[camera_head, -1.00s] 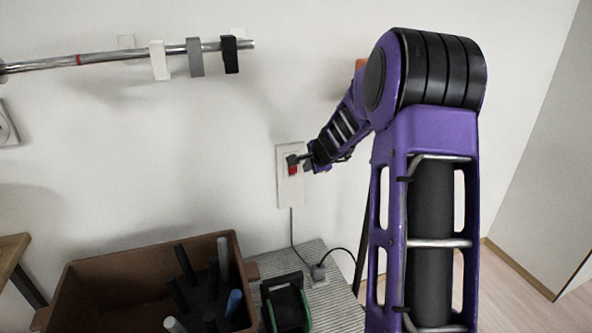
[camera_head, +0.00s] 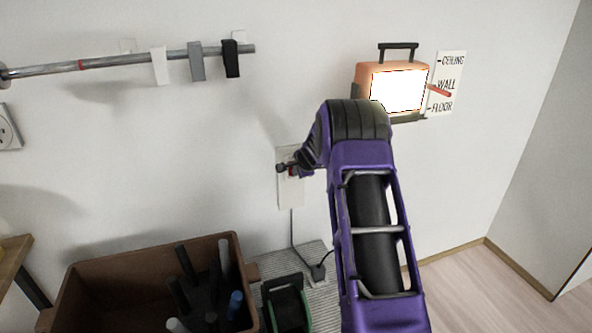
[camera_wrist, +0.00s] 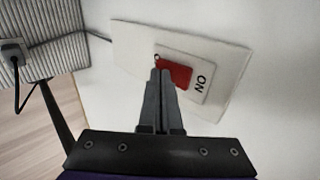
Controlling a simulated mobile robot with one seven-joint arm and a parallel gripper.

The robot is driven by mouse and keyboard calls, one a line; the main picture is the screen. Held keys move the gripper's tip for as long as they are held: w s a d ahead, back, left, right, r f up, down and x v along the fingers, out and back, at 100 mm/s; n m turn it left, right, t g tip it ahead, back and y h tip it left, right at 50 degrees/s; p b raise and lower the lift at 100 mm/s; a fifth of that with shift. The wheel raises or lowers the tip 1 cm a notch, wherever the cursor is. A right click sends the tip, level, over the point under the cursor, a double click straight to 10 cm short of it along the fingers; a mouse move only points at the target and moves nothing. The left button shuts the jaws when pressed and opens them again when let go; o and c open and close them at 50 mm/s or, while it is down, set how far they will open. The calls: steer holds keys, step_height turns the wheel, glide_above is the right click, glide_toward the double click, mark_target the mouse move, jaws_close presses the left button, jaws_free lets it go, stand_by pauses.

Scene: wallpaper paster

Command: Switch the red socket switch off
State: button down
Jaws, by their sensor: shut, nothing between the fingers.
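The red socket switch (camera_wrist: 175,74) sits on a white wall plate (camera_wrist: 228,62) in the wrist view, with "ON" printed beside it. My gripper (camera_wrist: 160,74) is shut and empty, its fingertips at one edge of the red switch and partly over it. I cannot tell whether they touch it. In the head view the wall plate (camera_head: 290,192) is on the wall at the centre, and my gripper (camera_head: 284,168) is in front of its upper part. The switch is mostly hidden there by the gripper.
A lit orange work lamp (camera_head: 366,76) is on the wall behind my arm, beside a CEILING/WALL/FLOOR sign (camera_head: 450,68). A brown bin (camera_head: 90,287) with several rods stands lower left. A rail (camera_head: 120,57) with hanging clips is upper left. A cable runs below the plate.

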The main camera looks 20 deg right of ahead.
stand_by(0.3)
steer(key=shift+w+f, duration=0.1)
steer(key=shift+w, duration=0.05)
stand_by(0.3)
steer(key=shift+r+p, duration=0.6)
steer(key=shift+r, duration=0.25)
